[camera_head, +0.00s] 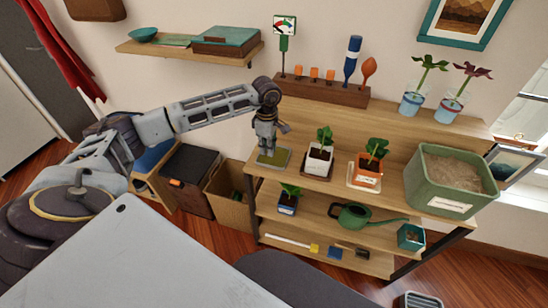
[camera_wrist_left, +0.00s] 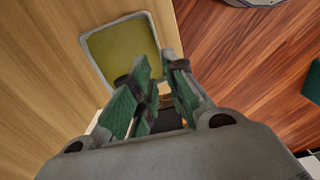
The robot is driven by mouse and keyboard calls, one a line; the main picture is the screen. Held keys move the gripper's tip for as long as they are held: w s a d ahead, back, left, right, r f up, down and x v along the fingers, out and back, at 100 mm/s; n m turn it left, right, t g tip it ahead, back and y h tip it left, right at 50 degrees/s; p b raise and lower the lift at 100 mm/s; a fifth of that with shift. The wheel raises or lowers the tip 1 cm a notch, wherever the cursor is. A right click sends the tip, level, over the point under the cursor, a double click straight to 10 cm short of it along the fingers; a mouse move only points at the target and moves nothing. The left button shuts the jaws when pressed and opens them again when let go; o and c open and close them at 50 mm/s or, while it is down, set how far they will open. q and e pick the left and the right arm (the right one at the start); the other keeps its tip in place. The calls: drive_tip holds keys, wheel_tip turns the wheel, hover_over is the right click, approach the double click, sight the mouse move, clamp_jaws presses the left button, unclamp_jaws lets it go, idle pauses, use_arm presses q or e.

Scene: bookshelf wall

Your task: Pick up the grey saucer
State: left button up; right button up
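A square saucer with a grey rim (camera_head: 285,166) and an olive-green inside lies on the left end of the shelf top. In the left wrist view, the grey saucer (camera_wrist_left: 88,50) lies near the wooden edge, beyond the fingers, which cover its lower corner. My left gripper (camera_head: 265,147) points down over the saucer's left part in the head view. In the left wrist view, its green-padded fingers (camera_wrist_left: 157,65) stand apart with a narrow gap and nothing held between them. Whether a finger touches the saucer I cannot tell. My right gripper is not in view.
A white pot (camera_head: 318,160) with a plant stands right of the saucer, then an orange pot (camera_head: 367,172) and a big green planter (camera_head: 450,182). A wooden rack (camera_head: 325,92) stands behind. A cardboard box (camera_head: 231,205) is on the floor at left.

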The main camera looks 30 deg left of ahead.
sight(269, 165)
use_arm(q)
drive_tip(key=shift+f, duration=1.65)
drive_tip(key=shift+d+f+p, duration=0.15)
drive_tip(key=shift+f+p, duration=0.15)
drive_tip(key=shift+f, duration=1)
drive_tip(key=shift+d+f+p, duration=0.1)
drive_tip(key=shift+f+p, duration=0.15)
drive_tip(key=shift+f, duration=1.05)
drive_tip(key=shift+c, duration=0.3)
clamp_jaws()
drive_tip(key=shift+r, duration=0.15)
